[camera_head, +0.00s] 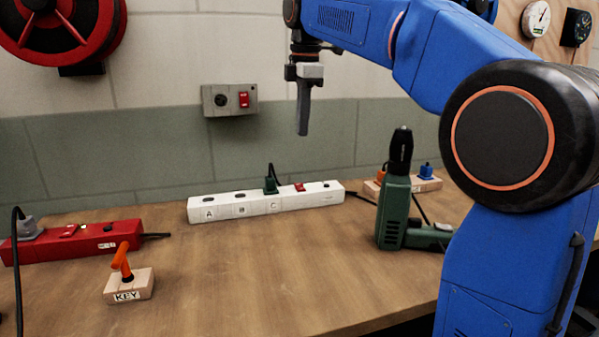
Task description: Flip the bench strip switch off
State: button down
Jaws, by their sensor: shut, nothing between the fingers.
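A white power strip (266,205) lies on the bench, with sockets marked A, B and C. A green plug (270,185) with a black cord sits in it near C. Its red rocker switch (300,187) is right of the plug; I cannot tell which way it is tipped. My gripper (303,130) points down with its fingers shut and empty. In the picture it is above the red switch, apart from it.
A red strip (85,238) with a grey plug and its own red switch is at left. A wooden KEY block (128,286) with an orange handle stands in front. A green drill (394,205) stands at right. A wall box (229,100) has a red switch. The bench's middle front is clear.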

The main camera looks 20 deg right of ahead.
aim_at(300, 184)
dwell(0.4)
jog(key=f, duration=0.4)
jog(key=w+f, duration=0.1)
jog(key=f, duration=0.9)
jog(key=shift+w, duration=0.35)
jog(key=shift+w+f, duration=0.1)
jog(key=shift+f, duration=0.15)
jog(key=shift+s, duration=0.85)
